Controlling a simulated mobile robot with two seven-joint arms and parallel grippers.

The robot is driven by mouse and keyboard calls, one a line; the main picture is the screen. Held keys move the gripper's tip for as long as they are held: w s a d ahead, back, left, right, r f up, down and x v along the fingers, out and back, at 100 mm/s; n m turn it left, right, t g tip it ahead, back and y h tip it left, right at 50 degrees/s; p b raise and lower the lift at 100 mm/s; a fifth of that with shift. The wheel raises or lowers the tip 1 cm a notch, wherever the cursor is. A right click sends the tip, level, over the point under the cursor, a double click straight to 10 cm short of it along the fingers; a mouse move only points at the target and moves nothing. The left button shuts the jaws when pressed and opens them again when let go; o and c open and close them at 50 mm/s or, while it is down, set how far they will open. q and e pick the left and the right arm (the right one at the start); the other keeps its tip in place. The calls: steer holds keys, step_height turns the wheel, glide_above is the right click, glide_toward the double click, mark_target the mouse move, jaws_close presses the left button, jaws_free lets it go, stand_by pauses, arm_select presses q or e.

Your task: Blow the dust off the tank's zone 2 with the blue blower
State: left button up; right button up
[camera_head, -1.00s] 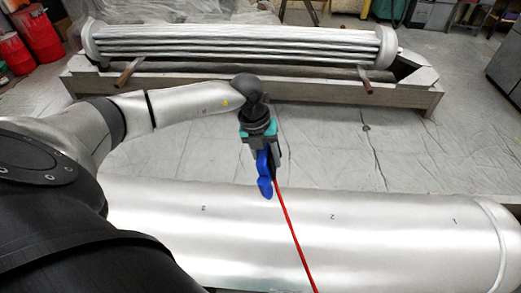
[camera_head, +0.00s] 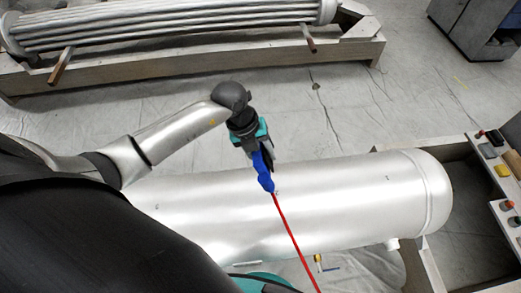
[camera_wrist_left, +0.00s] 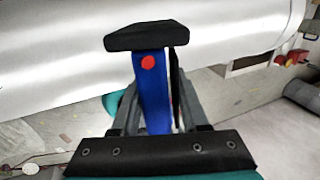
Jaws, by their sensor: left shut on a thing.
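The silver tank (camera_head: 345,205) lies on its side across the head view, with small marks along its body. A mark, too small to read surely, is near its middle by the blower tip. My left gripper (camera_head: 258,150) is above the tank's far side, shut on the blue blower (camera_head: 265,181). A thin red tube (camera_head: 292,238) runs from the blower's end across the tank toward the picture's bottom. The left wrist view shows the blue blower (camera_wrist_left: 152,95), with a red dot and black top, between the fingers. I cannot make out dust. My right gripper is not in view.
A tube bundle (camera_head: 180,25) rests on a long stand (camera_head: 190,62) behind. Sheeted floor lies between. At right, a bench (camera_head: 510,225) holds several small coloured items. A grey cabinet (camera_head: 475,30) stands at the back right. Small items (camera_head: 319,263) lie before the tank.

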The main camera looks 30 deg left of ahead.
arm_select(q)
steer(key=b+x, duration=0.3)
steer(key=x, duration=0.1)
steer(key=shift+w+a+b, duration=0.15)
steer(key=shift+w+b, duration=0.1)
steer(key=shift+b, duration=0.15)
steer(key=s+a+p, duration=0.3)
steer(key=s+a, duration=0.3)
steer(key=a, duration=0.3)
steer(key=s+a+p, duration=0.3)
steer(key=s+a, duration=0.3)
steer(key=a, duration=0.3)
